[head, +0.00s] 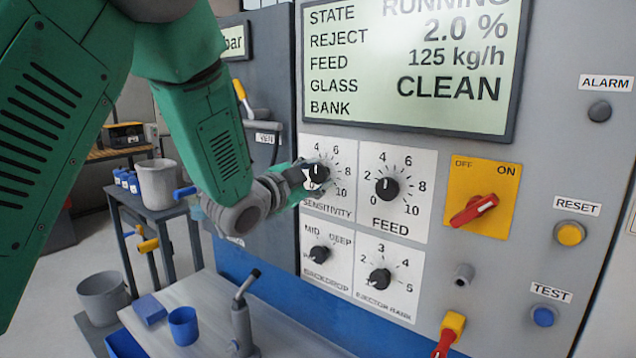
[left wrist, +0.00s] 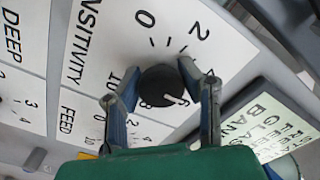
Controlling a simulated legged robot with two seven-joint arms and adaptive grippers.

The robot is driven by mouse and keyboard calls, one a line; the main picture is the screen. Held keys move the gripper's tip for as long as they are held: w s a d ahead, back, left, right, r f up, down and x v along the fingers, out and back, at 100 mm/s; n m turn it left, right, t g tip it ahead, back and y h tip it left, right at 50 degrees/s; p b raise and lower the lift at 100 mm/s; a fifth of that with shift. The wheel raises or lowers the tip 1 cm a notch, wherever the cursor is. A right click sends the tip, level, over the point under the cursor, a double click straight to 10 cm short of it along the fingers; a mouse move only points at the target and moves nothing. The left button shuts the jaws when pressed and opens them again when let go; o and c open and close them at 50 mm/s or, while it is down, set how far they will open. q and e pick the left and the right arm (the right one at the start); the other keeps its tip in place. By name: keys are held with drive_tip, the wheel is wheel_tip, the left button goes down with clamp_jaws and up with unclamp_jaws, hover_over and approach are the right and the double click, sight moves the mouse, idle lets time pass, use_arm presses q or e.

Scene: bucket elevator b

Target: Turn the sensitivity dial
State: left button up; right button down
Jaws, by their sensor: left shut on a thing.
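The sensitivity dial (head: 318,172) is a round black knob on a white scale plate, upper left of the dial group below the screen. My left gripper (head: 303,183) is at the dial and partly covers its left side and scale. In the left wrist view the dial (left wrist: 161,85) sits between the two fingers of my left gripper (left wrist: 163,92), which are shut on it. A white pointer mark on the knob faces the lower right in that view. The fingers hide part of the scale numbers. My right gripper is not in view.
The feed dial (head: 387,188) is close on the right; the backdrop dial (head: 319,254) and ejector bank dial (head: 380,279) are below. A red switch (head: 474,210) is farther right. A bench (head: 285,335) with a blue cup (head: 184,326) and a grey lever (head: 243,310) stands below.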

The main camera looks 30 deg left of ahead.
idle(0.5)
use_arm(q)
drive_tip(key=o, duration=1.2)
drive_tip(key=shift+d, duration=0.1)
drive_tip(key=shift+s, duration=0.25)
drive_tip(key=s+a, duration=0.1)
drive_tip(key=s, duration=1)
drive_tip(key=shift+s, duration=0.25)
